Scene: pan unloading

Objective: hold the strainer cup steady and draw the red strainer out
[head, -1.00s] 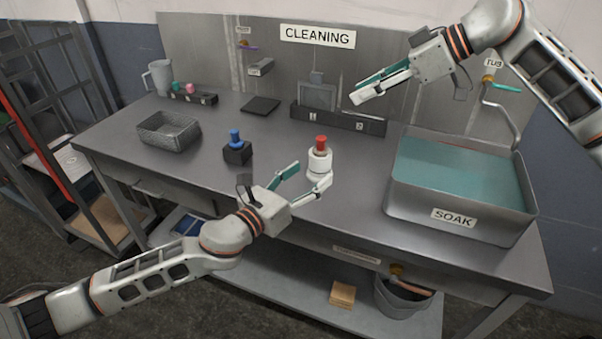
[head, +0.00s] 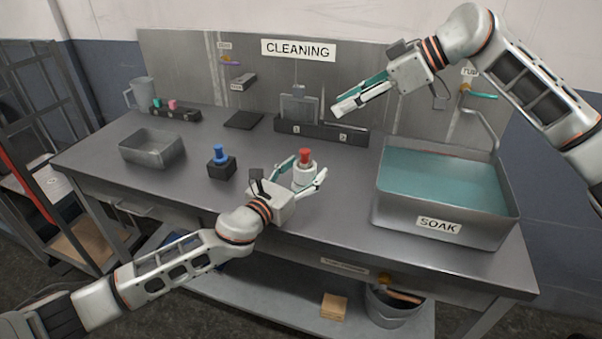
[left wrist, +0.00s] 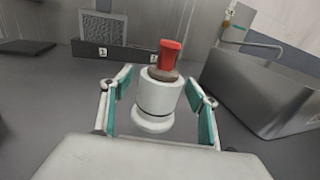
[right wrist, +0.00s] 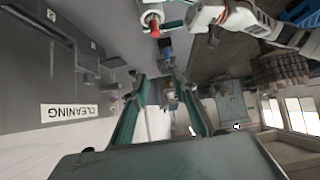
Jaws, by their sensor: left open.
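The strainer cup (head: 304,175) is a white round cup standing upright on the steel bench. The red strainer (head: 305,155) sits in its top. Both show in the left wrist view, the cup (left wrist: 159,98) between the fingers and the strainer (left wrist: 169,56) above them. My left gripper (head: 303,178) is open, with one finger on each side of the cup; gaps show between the fingers and the cup. My right gripper (head: 359,99) is raised above the back of the bench, away from the cup. Its fingers (right wrist: 160,92) look apart and empty in the right wrist view.
A blue-topped black block (head: 221,166) stands left of the cup. A soak tub (head: 437,227) with teal liquid is at the right. A black rack (head: 322,131) stands behind. Bare bench lies between cup and tub.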

